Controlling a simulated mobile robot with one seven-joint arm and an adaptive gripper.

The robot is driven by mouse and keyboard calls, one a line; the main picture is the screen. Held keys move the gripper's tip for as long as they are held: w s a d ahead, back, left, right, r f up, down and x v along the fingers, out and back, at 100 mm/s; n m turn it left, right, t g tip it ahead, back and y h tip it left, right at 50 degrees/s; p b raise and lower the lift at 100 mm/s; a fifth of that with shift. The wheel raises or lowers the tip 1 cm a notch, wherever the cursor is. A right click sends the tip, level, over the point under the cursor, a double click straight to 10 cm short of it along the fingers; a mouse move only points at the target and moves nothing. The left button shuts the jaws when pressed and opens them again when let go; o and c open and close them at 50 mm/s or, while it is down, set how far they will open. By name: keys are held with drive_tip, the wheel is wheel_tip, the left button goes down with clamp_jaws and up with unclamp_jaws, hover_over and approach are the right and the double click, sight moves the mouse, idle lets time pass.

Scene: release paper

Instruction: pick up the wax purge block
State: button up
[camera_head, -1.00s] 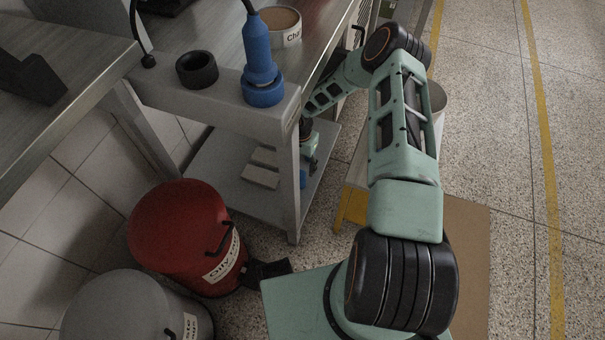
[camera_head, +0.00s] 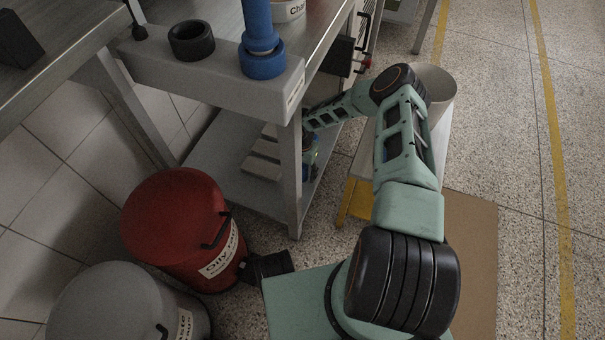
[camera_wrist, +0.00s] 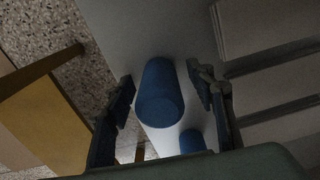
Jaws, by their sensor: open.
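Two blue cylinders show in the wrist view: a nearer one (camera_wrist: 160,98) between my fingers and a second one (camera_wrist: 193,141) lower in the picture. I cannot tell whether either is the wax purge block. My gripper (camera_wrist: 165,90) is open, with one finger on each side of the nearer cylinder; contact is not clear. Pale flat blocks (camera_wrist: 265,28) lie to the right in the wrist view. They also show on the lower shelf (camera_head: 215,180) in the head view as pale blocks (camera_head: 264,167). There, my gripper (camera_head: 309,150) is low behind the bench leg and partly hidden.
The bench leg (camera_head: 294,190) stands close to my gripper. A yellow-sided step or low stand (camera_head: 357,200) with a pale bin (camera_head: 437,85) is to the right. A red oily waste can (camera_head: 172,225) and a grey can (camera_head: 120,310) stand at the front left.

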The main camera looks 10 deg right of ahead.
drive_tip(key=c, duration=1.3)
drive_tip(key=shift+r, duration=0.15)
